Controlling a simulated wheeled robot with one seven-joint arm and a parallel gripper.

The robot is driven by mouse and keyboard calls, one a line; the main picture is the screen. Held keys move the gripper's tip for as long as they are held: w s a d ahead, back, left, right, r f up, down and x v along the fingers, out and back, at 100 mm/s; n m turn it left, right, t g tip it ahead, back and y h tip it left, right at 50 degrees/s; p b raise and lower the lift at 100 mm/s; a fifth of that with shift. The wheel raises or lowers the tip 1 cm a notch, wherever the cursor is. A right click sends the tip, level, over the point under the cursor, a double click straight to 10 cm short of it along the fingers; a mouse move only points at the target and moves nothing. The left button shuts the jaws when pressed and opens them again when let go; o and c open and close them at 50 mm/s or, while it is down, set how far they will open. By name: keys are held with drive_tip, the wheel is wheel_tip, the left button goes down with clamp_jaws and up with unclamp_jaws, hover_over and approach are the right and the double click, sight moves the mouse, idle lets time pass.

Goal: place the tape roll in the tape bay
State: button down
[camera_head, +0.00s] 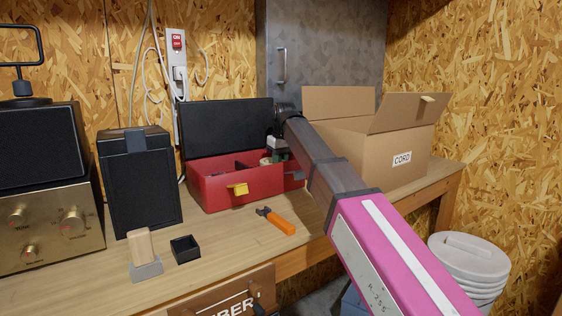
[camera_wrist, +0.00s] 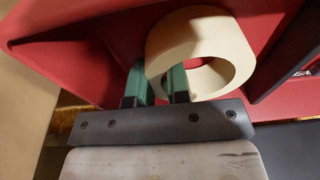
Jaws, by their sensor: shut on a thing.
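The tape roll (camera_wrist: 200,36) is a thick cream ring in the wrist view. My gripper (camera_wrist: 158,78) is shut on its wall, with one green finger in the hole and the other outside it. The roll is at the red toolbox (camera_head: 222,191), close to its red inner walls; whether it touches the floor I cannot tell. In the head view my gripper (camera_head: 276,154) is at the right part of the open toolbox, and the roll is mostly hidden. Dark dividers show inside the box. Which compartment is the tape bay I cannot tell.
The toolbox's black lid (camera_head: 228,127) stands open behind. An orange-handled tool (camera_head: 278,221) lies in front. A cardboard box (camera_head: 375,150) stands to the right. A black speaker (camera_head: 140,180), a small black tray (camera_head: 185,249) and a wooden block (camera_head: 141,246) are to the left.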

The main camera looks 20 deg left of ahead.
drive_tip(key=shift+f, duration=0.15)
drive_tip(key=shift+f, duration=0.1)
drive_tip(key=c, duration=1.1)
unclamp_jaws()
drive_tip(key=r, duration=0.4)
drive_tip(key=d+r, duration=0.1)
drive_tip(key=r, duration=0.3)
drive_tip(key=s+r, duration=0.1)
drive_tip(key=r, duration=0.3)
drive_tip(key=shift+d, duration=0.2)
